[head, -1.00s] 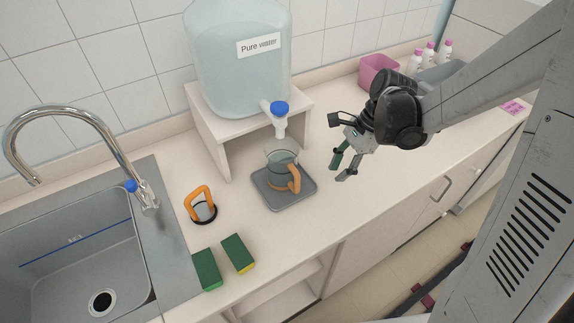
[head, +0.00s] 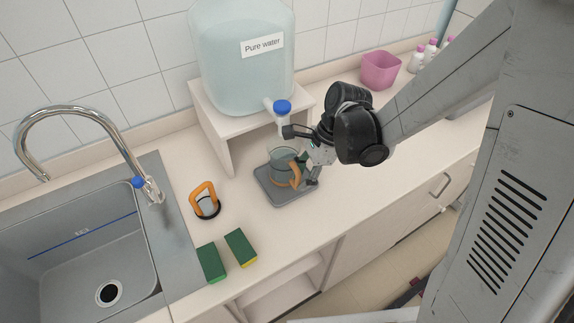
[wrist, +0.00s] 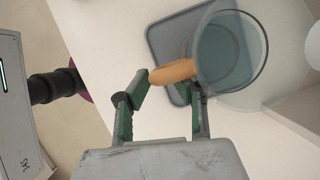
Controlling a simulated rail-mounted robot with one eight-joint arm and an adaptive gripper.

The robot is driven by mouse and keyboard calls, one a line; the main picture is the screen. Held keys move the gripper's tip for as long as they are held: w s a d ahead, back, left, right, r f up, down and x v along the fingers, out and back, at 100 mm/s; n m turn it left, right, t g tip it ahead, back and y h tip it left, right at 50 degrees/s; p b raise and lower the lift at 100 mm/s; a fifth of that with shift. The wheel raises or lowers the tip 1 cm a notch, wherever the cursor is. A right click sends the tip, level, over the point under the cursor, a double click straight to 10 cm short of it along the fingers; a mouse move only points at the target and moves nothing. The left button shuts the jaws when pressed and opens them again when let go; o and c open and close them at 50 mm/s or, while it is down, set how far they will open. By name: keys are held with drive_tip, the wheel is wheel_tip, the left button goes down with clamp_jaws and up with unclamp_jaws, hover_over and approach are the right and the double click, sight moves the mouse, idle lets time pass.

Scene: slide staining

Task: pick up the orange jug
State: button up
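The orange jug (head: 283,168) is a clear jug with an orange band and an orange handle. It stands upright on a grey tray (head: 268,192) below the water tap. In the wrist view, the jug's round glass rim (wrist: 250,45) is at the upper right and its orange handle (wrist: 172,72) points toward my gripper. My gripper (head: 308,172) is at the handle side of the jug. In the wrist view, my gripper's green-padded fingers (wrist: 168,93) are apart, with the handle end between or just above their tips. Contact with the handle cannot be told.
A large "Pure water" tank (head: 243,60) with a blue-capped tap (head: 282,108) stands on a white stand (head: 212,115) behind the jug. An orange-handled object (head: 205,200) and two green sponges (head: 240,247) lie left, near the sink (head: 85,260). A pink bin (head: 380,70) is behind right.

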drive_tip(key=shift+f, duration=0.1)
clamp_jaws()
idle(0.5)
